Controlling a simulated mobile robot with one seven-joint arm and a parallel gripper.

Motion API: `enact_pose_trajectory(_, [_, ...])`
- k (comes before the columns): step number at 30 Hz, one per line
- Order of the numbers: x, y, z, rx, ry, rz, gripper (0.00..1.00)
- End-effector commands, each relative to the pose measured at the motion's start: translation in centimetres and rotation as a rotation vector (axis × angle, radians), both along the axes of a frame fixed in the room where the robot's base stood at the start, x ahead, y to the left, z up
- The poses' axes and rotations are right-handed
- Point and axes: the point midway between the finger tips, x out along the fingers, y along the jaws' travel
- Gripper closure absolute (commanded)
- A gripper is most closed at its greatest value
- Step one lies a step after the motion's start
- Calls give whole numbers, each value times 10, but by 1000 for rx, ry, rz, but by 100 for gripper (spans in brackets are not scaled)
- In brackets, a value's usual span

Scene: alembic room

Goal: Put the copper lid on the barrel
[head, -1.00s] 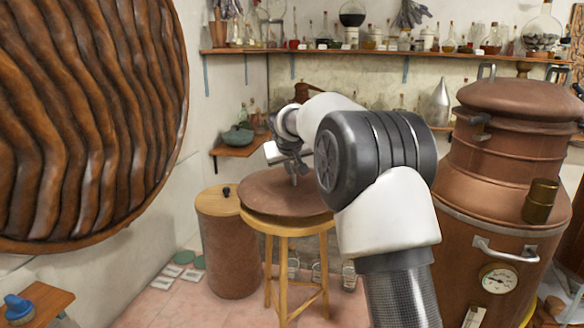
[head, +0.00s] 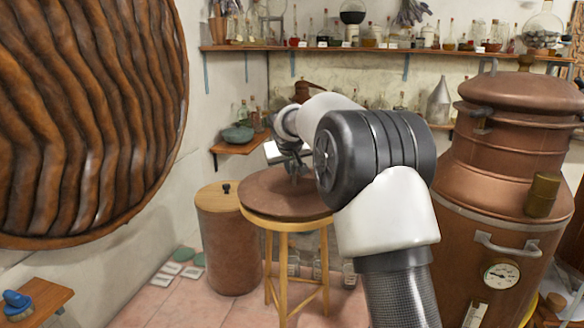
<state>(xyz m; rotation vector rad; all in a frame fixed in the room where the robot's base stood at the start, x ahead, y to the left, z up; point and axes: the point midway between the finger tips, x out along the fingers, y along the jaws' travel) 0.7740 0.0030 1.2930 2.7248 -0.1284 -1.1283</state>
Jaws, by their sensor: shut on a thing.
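The copper lid (head: 262,197) is a wide, round, brown-copper disc at the top of a wooden stool (head: 283,226). My gripper (head: 295,175) reaches down over the middle of the disc and is shut on the lid, at what seems to be its small central handle. The fingertips are small and partly hidden by my arm, which also covers the disc's right edge. I cannot tell whether the disc is resting or slightly raised. The barrel (head: 231,250) seems to be the reddish-brown cylinder standing on the floor left of the stool. Its pale wooden top (head: 218,198) carries a dark knob.
A large copper still (head: 480,200) with handles and a gauge stands at the right. A big ribbed round wooden piece (head: 90,110) fills the left. A corner shelf (head: 240,147) holds a green bowl. A bottle shelf (head: 390,50) runs along the back.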

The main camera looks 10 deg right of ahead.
Motion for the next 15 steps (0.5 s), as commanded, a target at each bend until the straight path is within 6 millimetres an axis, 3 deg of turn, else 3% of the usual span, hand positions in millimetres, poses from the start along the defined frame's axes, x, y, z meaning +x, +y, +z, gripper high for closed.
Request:
enact_pose_trajectory(13, [1, 0, -1, 0, -5, 1, 100])
enact_pose_trajectory(14, [1, 0, -1, 0, -5, 1, 87])
enact_pose_trajectory(15, [1, 0, -1, 0, -5, 1, 80])
